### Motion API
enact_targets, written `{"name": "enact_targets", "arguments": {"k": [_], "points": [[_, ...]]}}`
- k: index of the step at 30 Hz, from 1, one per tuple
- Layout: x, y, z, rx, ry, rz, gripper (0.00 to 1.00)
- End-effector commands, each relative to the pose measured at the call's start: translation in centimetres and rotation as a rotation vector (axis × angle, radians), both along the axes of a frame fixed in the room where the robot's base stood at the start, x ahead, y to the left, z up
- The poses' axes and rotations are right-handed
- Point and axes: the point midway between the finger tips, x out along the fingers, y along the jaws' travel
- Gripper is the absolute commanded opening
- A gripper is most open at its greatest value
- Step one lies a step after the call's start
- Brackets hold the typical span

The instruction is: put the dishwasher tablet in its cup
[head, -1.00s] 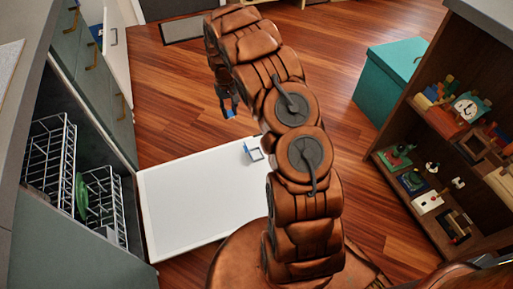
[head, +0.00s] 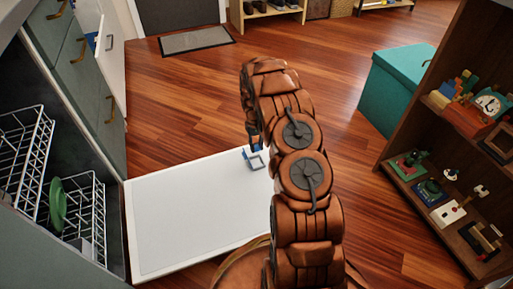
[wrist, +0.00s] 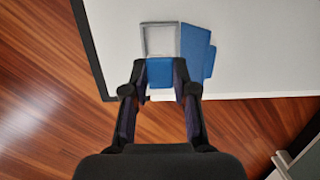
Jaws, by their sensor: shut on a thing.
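The blue dishwasher tablet (wrist: 160,73) is held between the two fingers of my gripper (wrist: 162,84), which is shut on it. The cup (wrist: 145,40) is a small grey square frame on the white door panel, with a blue lid (wrist: 197,50) open to its right. In the wrist view the tablet overlaps the near part of the cup; I cannot tell whether it is above it or in it. In the head view the cup (head: 254,161) sits at the door's far right part, with my gripper (head: 256,144) right at it, partly hidden by my arm.
The open white dishwasher door (head: 190,215) lies flat. Wire racks (head: 85,205) with a green plate (head: 57,204) are at left. A teal box (head: 392,90) and a wooden shelf (head: 425,205) with toys stand at right. Wood floor behind is clear.

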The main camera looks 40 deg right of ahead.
Motion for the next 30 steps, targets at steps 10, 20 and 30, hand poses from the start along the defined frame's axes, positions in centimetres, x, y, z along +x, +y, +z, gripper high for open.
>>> {"name": "enact_targets", "arguments": {"k": [10,20,30], "points": [[0.0,0.0,-2.0,0.000,0.001,-0.001,0.10],[0.0,0.0,-4.7,0.000,0.001,0.001,0.10],[-0.1,0.2,-7.0,0.003,0.004,0.001,0.10]]}}
